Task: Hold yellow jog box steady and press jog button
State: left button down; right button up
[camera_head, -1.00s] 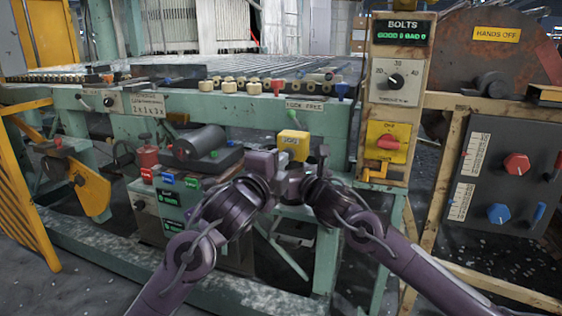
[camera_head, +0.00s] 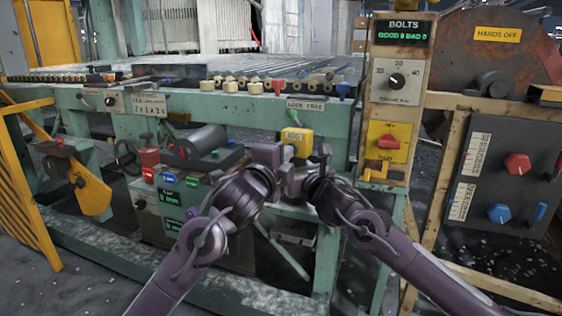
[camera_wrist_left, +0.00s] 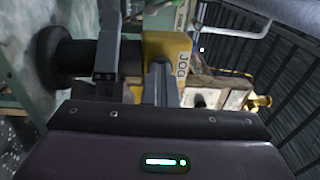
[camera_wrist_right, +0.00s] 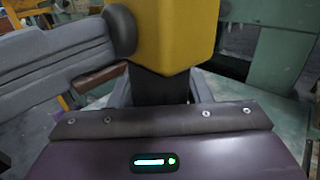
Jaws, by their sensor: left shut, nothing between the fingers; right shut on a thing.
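The yellow jog box (camera_head: 297,142), marked JOG, is held upright in front of the green machine frame. My right gripper (camera_wrist_right: 165,88) is shut on the dark stem below the box, and the box's yellow body (camera_wrist_right: 168,35) fills the top of the right wrist view. My left gripper (camera_head: 286,158) is shut and empty at the box's left side. In the right wrist view its grey finger reaches a dark round button (camera_wrist_right: 121,30) on the box and seems to touch it. In the left wrist view its tip (camera_wrist_left: 158,72) hides the button, so I cannot tell if it is pressed in.
A conveyor with several cream rollers (camera_head: 231,86) runs behind. A post with a BOLTS display (camera_head: 403,32) and a yellow switch plate (camera_head: 389,142) stands to the right, beside a dark knob panel (camera_head: 500,175). A dark cylinder (camera_head: 200,140) lies left of the grippers.

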jog(key=shift+s+a+f+y, duration=0.15)
jog(key=shift+s+a+y, duration=0.15)
jog(key=shift+a, duration=0.25)
jog(key=shift+w+d+f, duration=0.1)
jog(key=shift+w+d, duration=0.05)
jog(key=shift+d, duration=0.1)
pick_arm(q)
jog(key=v, duration=1.4)
jog(key=shift+r, duration=0.1)
pick_arm(e)
jog(key=shift+w+d, duration=0.1)
jog(key=shift+d, duration=0.05)
jog(key=o, duration=1.2)
jog(key=shift+f, duration=0.1)
jog(key=shift+o, duration=0.3)
jog(key=shift+r, duration=0.2)
